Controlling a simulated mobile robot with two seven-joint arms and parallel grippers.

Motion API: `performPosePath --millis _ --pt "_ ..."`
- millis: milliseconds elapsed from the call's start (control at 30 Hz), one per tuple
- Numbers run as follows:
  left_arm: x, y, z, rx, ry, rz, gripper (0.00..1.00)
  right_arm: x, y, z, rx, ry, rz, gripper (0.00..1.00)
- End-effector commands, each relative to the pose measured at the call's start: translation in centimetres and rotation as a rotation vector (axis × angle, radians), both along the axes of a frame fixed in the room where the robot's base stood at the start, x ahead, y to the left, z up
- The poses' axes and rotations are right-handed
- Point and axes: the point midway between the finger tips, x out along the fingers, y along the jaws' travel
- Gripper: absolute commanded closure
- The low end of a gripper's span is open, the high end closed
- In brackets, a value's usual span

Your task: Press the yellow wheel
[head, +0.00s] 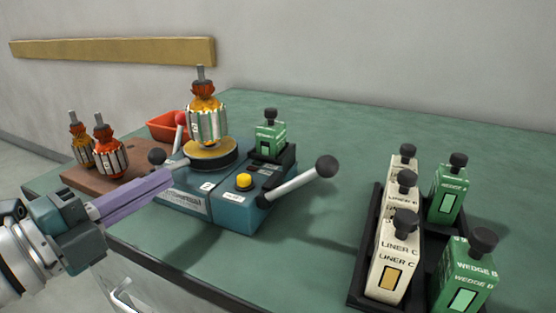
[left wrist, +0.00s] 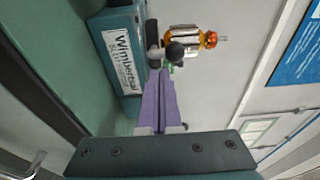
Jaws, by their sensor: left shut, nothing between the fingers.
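A teal winding machine (head: 190,205) stands on the green table. On top is a round yellow wheel (head: 213,151) with a dark rim, and an armature (head: 207,120) stands upright on it. A small yellow button (head: 244,181) is on the machine's front right part. My left gripper (head: 172,176) has long purple fingers, shut and empty, pointing at the machine's left side, just left of the wheel. In the left wrist view the fingers (left wrist: 160,72) point toward the black knob (left wrist: 175,52) and the armature (left wrist: 184,40). Contact cannot be told. My right gripper is not in view.
A lever with a black ball (head: 326,166) sticks out to the right. A green cartridge (head: 270,135) stands in the machine. A black tray (head: 362,280) holds white and green cartridges. Two armatures stand on a brown board (head: 130,191), near a red bin (head: 165,126). The table's middle is clear.

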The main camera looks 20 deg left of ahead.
Motion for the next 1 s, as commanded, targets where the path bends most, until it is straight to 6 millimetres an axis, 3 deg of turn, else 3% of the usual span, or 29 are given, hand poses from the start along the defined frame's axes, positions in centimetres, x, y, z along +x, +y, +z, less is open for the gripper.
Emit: performPosePath --millis 400,1000 --pt "0.1 1.6 -0.1 0.001 0.002 0.005 1.00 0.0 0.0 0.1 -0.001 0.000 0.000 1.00" --pt "0.3 2.0 -0.1 0.002 0.003 0.010 1.00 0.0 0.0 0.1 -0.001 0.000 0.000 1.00"
